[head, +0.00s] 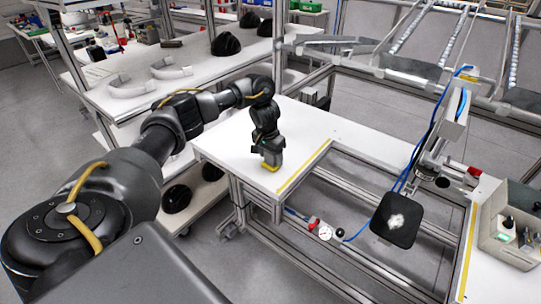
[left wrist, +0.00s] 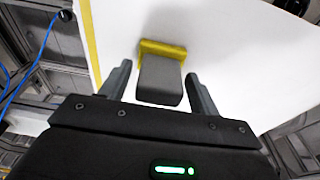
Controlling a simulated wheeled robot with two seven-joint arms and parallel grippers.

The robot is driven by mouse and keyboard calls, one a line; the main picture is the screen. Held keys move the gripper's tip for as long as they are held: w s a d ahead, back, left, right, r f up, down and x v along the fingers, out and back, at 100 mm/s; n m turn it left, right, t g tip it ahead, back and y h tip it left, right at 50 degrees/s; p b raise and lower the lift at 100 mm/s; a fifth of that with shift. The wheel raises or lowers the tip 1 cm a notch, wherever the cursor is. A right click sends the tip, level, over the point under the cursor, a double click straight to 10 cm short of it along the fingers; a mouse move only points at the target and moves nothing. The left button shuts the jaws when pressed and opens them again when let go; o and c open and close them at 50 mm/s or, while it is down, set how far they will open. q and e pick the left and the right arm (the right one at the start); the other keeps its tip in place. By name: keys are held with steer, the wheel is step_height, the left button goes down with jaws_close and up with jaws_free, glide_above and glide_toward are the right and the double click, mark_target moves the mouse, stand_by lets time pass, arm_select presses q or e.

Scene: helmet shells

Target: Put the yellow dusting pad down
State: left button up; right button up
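The yellow dusting pad (head: 270,168) is at the white table top, near the yellow edge stripe. In the left wrist view its yellow base (left wrist: 163,49) shows behind a grey block-like handle (left wrist: 160,80). It appears to rest on the table. My left gripper (head: 269,156) points down right above the pad. In the left wrist view the fingers of this gripper (left wrist: 159,78) stand on either side of the handle, with a gap on each side, so it is open. My right gripper is not in view.
The white table (head: 225,150) is clear around the pad. Black helmet shells (head: 226,44) stand on the back bench; others are on a lower shelf.

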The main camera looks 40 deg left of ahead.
mark_target(268, 166)
arm_select(q)
steer(key=shift+r, duration=0.2)
step_height(268, 166, up, 12)
steer(key=s+p, duration=0.1)
steer(key=p, duration=0.2)
steer(key=shift+s+p, duration=0.4)
steer(key=shift+f, duration=0.1)
